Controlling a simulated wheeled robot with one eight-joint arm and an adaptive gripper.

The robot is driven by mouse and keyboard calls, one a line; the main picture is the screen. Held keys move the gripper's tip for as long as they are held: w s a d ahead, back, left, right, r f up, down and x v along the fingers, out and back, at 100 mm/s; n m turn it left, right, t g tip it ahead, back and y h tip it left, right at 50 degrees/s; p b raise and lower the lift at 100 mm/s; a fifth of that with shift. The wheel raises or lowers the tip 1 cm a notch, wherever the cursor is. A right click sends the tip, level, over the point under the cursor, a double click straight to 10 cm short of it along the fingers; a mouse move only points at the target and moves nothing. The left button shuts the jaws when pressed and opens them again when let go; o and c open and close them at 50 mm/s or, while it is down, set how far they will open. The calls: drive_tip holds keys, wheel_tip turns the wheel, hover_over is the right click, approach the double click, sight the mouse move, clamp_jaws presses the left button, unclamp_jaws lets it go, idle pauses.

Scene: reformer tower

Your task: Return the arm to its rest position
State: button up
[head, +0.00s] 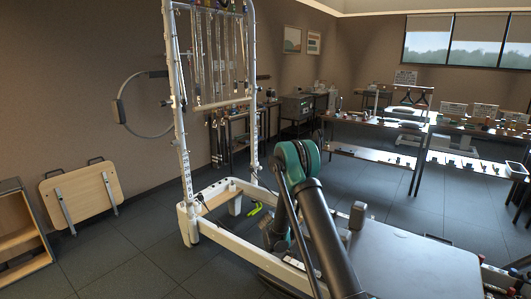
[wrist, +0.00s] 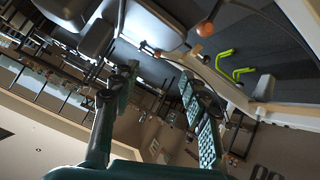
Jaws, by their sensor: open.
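My arm (head: 325,235) rises from the bottom of the head view and bends at a dark and teal joint; its far end is hidden there. In the wrist view my gripper (wrist: 162,85) has its two fingers spread wide apart. Nothing is between the fingers. The wrist view is strongly tilted, with the room's windows at the left. The white reformer tower (head: 186,120) stands upright behind and left of my arm, with straps and springs hanging in it. My arm overlaps part of the reformer frame (head: 228,247) in the head view.
The reformer's dark padded carriage (head: 415,265) is at the lower right. A wooden board (head: 80,195) leans on the left wall by a wooden box (head: 18,235). Tables (head: 375,155) with small items stand at the back right. Bright green handles (head: 254,209) lie by the frame.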

drive_tip(key=s+d+r+n+g+y, duration=0.1)
drive_tip(key=s+d+r, duration=0.2)
drive_tip(key=s+r, duration=0.6)
drive_tip(key=s+d+r+g+y, duration=0.2)
drive_tip(key=s+d+r, duration=0.2)
drive_tip(key=s+r, duration=0.5)
drive_tip(key=s+a+n+g+y, duration=0.1)
drive_tip(key=s+n+y, duration=0.1)
drive_tip(key=s, duration=2.6)
drive_tip(key=shift+s+a+f+y, duration=0.2)
drive_tip(key=shift+a+f+y, duration=0.1)
drive_tip(key=shift+y, duration=0.5)
